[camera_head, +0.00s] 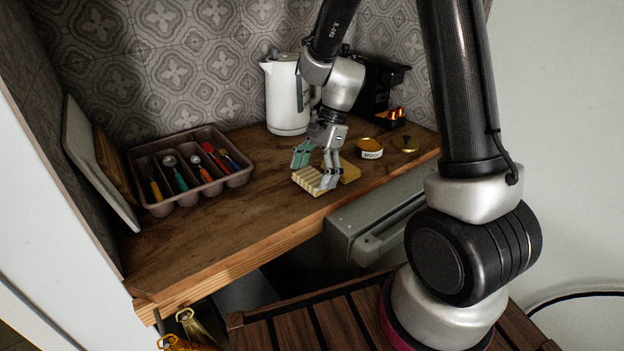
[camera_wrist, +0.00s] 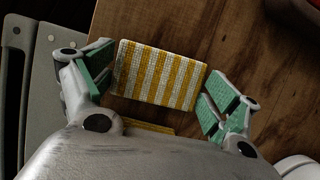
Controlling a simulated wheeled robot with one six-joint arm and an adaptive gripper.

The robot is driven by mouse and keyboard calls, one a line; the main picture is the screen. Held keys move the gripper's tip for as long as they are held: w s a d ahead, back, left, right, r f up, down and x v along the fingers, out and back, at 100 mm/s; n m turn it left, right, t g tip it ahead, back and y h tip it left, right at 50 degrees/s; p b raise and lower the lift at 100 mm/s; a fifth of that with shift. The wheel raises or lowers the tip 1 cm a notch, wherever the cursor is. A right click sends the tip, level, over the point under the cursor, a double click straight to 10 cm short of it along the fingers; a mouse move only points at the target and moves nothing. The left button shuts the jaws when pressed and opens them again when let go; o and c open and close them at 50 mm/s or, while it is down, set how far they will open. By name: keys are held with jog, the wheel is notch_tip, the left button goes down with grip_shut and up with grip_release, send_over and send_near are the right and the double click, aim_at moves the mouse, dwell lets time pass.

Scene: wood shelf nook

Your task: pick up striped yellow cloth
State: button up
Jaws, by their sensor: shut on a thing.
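The striped yellow cloth (camera_head: 308,181) is a small flat block with yellow and white stripes at the front edge of the wooden counter. In the wrist view the striped cloth (camera_wrist: 158,76) lies between the two green-padded fingers. My gripper (camera_head: 315,168) is shut on it, one finger at each short end; the gripper also shows in the wrist view (camera_wrist: 160,78). I cannot tell whether the cloth touches the counter. A plain yellow piece (camera_head: 349,172) lies just right of the gripper, and part of it shows below the cloth in the wrist view (camera_wrist: 148,127).
A cutlery tray (camera_head: 240,178) with several colourful utensils stands to the left. A white kettle (camera_head: 283,95), a labelled tin (camera_head: 369,149), a gold lid (camera_head: 405,144) and a black machine (camera_head: 377,88) stand behind and right. The counter (camera_head: 225,235) is clear at front left.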

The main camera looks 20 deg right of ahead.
aim_at(313, 176)
notch_tip(313, 176, up, 10)
dwell(0.5)
jog(key=shift+o, duration=0.6)
jog(key=shift+c, duration=0.5)
